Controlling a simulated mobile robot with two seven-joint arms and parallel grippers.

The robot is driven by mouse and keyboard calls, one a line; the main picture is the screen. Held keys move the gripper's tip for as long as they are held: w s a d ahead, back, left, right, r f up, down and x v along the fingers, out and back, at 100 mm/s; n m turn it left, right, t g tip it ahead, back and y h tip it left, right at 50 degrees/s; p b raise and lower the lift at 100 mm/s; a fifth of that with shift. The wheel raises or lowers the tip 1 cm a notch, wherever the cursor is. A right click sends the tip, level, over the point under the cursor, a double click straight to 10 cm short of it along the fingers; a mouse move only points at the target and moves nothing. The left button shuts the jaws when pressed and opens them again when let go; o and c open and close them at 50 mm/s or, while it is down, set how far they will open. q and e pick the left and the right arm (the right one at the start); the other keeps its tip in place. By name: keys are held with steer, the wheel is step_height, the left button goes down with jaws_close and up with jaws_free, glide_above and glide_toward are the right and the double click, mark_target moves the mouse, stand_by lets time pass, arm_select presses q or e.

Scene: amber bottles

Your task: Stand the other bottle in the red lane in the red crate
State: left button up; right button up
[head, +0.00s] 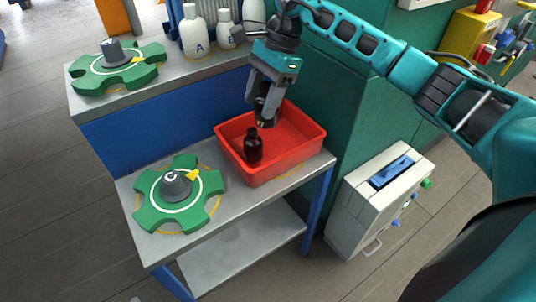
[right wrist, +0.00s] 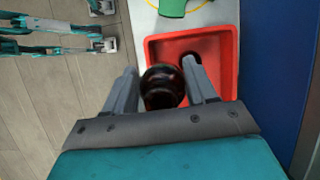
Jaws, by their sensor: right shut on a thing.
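The red crate (head: 311,155) stands on the lower grey bench and also shows in the right wrist view (right wrist: 226,72). One dark amber bottle (head: 253,148) stands upright in it, with its neck up. My right gripper (head: 265,112) is above the crate, just behind and right of that bottle in the head view. In the right wrist view, its fingers are shut on another dark bottle (right wrist: 162,88). The held bottle is mostly hidden in the head view. I see no left gripper.
A green star wheel (head: 150,205) with a grey hub lies left of the crate. Another green wheel (head: 88,82) and white bottles (head: 194,32) are on the upper bench. A teal cabinet wall (head: 330,110) and a pale box (head: 365,205) are at right.

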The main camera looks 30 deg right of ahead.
steer(key=w+d+r+m+t+h+b, duration=0.15)
steer(key=w+d+m+t+b, duration=0.3)
steer(key=m, duration=0.55)
steer(key=m+h+b, duration=0.3)
steer(key=m+b, duration=0.1)
steer(key=m, duration=0.5)
glide_above(283, 138)
steer(key=shift+t, duration=0.25)
steer(key=shift+f, duration=9.05)
arm_select(q)
step_height(283, 138, down, 7)
steer(key=d, duration=0.1)
steer(key=shift+w+d+r+h, duration=0.2)
steer(key=shift+w+d+h, duration=0.1)
steer(key=shift+w, duration=0.1)
arm_select(e)
steer(key=o, duration=1.1)
steer(key=shift+s, duration=0.1)
